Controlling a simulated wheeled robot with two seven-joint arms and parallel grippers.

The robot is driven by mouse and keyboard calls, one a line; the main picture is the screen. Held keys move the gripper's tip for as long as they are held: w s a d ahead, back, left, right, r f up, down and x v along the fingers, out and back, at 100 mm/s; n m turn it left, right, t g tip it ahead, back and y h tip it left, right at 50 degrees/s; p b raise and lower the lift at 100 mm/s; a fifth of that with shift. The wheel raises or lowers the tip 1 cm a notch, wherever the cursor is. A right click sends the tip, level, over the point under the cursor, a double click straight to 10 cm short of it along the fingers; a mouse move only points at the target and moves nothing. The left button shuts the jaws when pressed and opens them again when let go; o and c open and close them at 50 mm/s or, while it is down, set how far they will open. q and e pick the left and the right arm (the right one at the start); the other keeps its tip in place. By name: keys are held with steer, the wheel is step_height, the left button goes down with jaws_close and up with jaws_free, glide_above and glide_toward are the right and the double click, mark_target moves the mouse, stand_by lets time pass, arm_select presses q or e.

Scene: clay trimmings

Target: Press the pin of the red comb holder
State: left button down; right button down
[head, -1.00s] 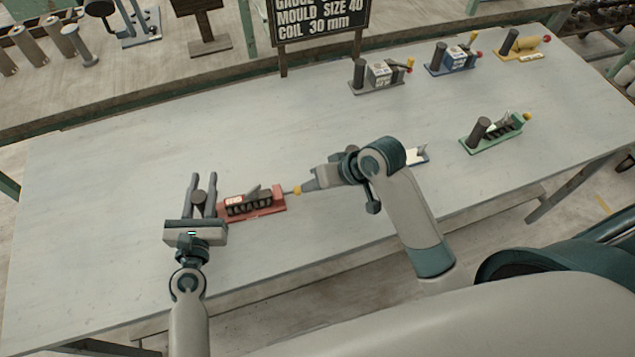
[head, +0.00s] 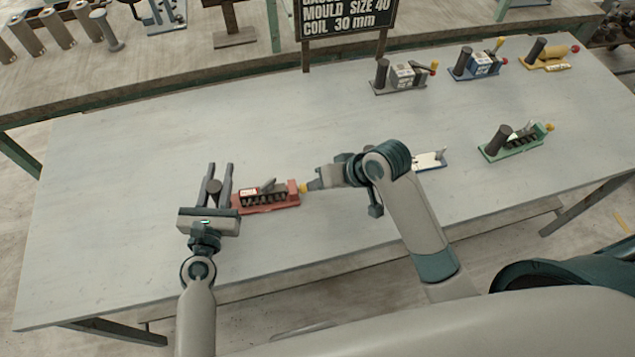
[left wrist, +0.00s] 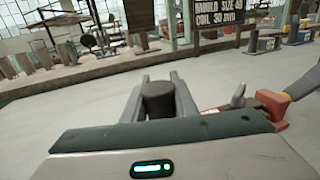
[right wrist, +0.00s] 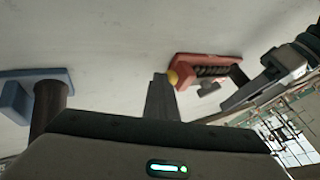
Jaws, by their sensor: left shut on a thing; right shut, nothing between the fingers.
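The red comb holder (head: 268,208) lies on the table with a dark comb (head: 263,197) in it. It also shows in the left wrist view (left wrist: 271,107) and the right wrist view (right wrist: 208,62). My left gripper (head: 221,168) is shut on the holder's dark upright post (left wrist: 158,101), at its left end. My right gripper (head: 313,184) is shut and empty, its tips against the yellow knob of the pin (right wrist: 172,77) at the holder's right end. The knob sits close to the red end block (head: 294,187), with no pin shaft visible between them.
Grey (head: 398,86), blue (head: 473,73), yellow (head: 545,67) and green (head: 512,151) holders stand at the back and right. A white-topped one (head: 430,161) is partly hidden behind my right arm. A sign (head: 346,20) stands behind. The table's left part is clear.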

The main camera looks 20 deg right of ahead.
arm_select(q)
steer(key=shift+f, duration=0.2)
arm_select(e)
steer(key=d, duration=0.4)
steer(key=shift+s+d, duration=0.1)
steer(key=shift+s, duration=0.1)
arm_select(q)
steer(key=shift+s+d, duration=0.1)
arm_select(e)
steer(key=v, duration=1)
arm_select(q)
steer(key=c, duration=1.4)
jaws_free()
steer(key=shift+o, duration=0.2)
arm_select(e)
steer(key=shift+w, duration=0.1)
arm_select(q)
steer(key=shift+r, duration=0.1)
steer(key=v, duration=1.2)
